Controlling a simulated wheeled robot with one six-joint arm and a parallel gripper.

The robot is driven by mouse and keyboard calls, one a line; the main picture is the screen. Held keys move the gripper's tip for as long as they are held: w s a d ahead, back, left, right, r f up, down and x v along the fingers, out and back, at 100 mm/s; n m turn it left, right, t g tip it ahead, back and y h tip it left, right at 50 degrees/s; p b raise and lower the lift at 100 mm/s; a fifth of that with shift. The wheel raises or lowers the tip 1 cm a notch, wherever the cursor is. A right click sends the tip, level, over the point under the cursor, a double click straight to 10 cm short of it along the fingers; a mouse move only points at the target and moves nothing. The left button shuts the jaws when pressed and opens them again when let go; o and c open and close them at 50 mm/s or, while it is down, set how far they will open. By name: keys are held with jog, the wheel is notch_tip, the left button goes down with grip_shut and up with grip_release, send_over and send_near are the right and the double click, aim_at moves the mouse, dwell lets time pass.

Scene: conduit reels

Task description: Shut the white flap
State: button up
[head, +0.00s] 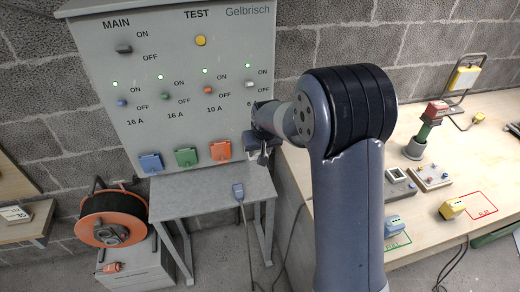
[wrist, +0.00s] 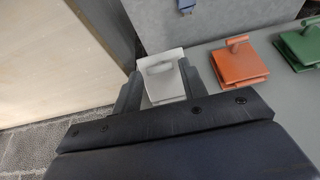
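The white flap (wrist: 163,88) is at the bottom right of the grey panel. In the wrist view it lies between the two fingers of my gripper (wrist: 159,70), with a pale upper edge and a grip-like part showing. My gripper is open, one finger on each side of it; whether either finger touches it I cannot tell. How far the flap stands open is also unclear. In the head view my gripper (head: 262,142) is at the panel's lower right and hides most of the flap.
Orange (head: 220,150), green (head: 186,157) and blue (head: 151,163) flaps sit left of it on the panel (head: 180,125). Below is a grey table (head: 190,200) with a grey-blue plug (head: 238,192). A wooden bench (head: 440,215) stands right; an orange reel (head: 88,228) is at left.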

grip_shut()
jog(key=shift+f+b, duration=0.2)
jog(key=shift+b, duration=0.3)
notch_tip(320, 180, down, 7)
jog(key=w+t+y+b, duration=0.1)
jog(key=t+b, duration=0.8)
jog(key=b, duration=2.6)
jog(key=shift+w+a+r+t+y, duration=0.15)
jog(key=shift+w+r+t+y, duration=0.05)
jog(key=shift+t+y, duration=0.2)
jog(key=shift+b, duration=0.7)
jog(key=shift+w+r+t+b, duration=0.15)
jog(key=shift+t+b, duration=0.35)
jog(key=shift+b, duration=0.75)
